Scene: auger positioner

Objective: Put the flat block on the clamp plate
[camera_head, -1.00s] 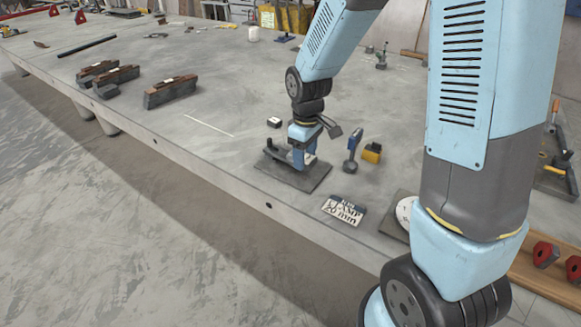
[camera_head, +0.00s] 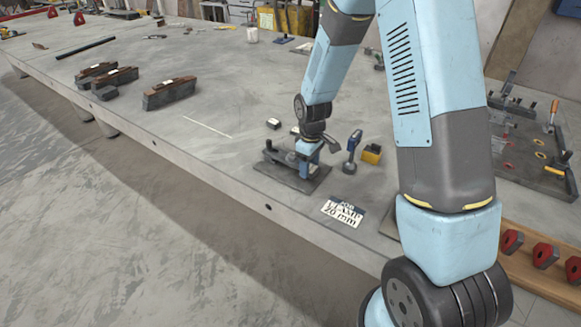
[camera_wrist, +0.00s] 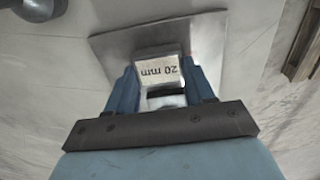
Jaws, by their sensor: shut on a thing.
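A small block (camera_wrist: 161,73) with a pale label reading "20 mm" sits between my two blue fingers in the wrist view. My gripper (camera_head: 304,171) is shut on this block, low over the grey clamp plate (camera_head: 318,181). The plate also fills the space behind the block in the wrist view (camera_wrist: 108,45). A dark clamp part (camera_head: 277,155) stands on the plate's left side. My fingers mostly hide the block in the head view. I cannot tell whether the block touches the plate.
A "CLAMP 20 mm" sign (camera_head: 343,213) lies in front of the plate. A blue-grey upright tool (camera_head: 351,150) and a yellow-black box (camera_head: 371,154) stand to the right. The tabletop left of the plate is clear.

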